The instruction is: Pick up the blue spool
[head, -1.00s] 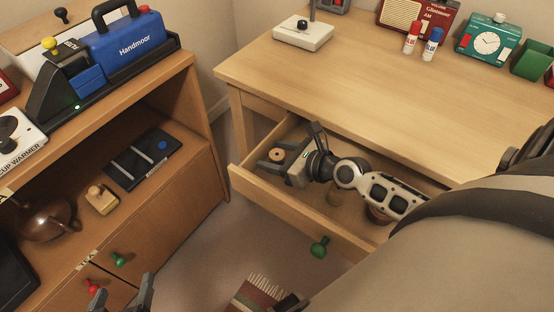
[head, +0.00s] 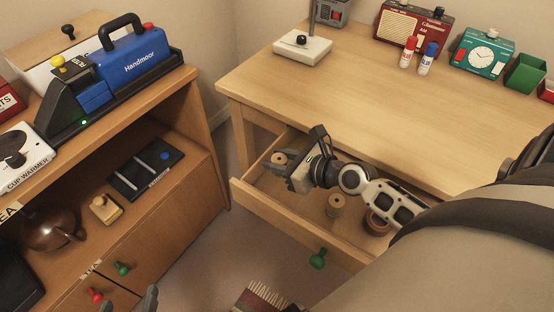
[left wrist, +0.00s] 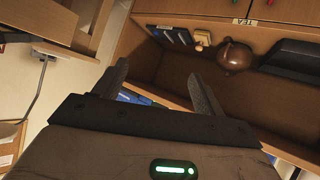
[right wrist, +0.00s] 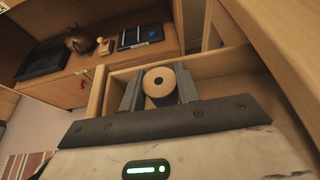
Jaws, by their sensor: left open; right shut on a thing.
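My right gripper (head: 281,162) is at the left end of the open desk drawer (head: 290,222), shut on a spool. The spool's pale wooden end (head: 277,157) shows between the fingers. In the right wrist view the spool (right wrist: 158,80) shows a tan round end with a dark hole, between both fingers. Its thread colour cannot be made out. My left gripper (left wrist: 158,85) is open and empty, low in front of the shelf.
The desk top (head: 350,95) has a wide clear area, with glue sticks (head: 417,58), a clock (head: 482,52) and a radio (head: 412,28) at the back. A cabinet (head: 190,180) with a teapot (head: 52,230) stands at left. The drawer has a green knob (head: 317,259).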

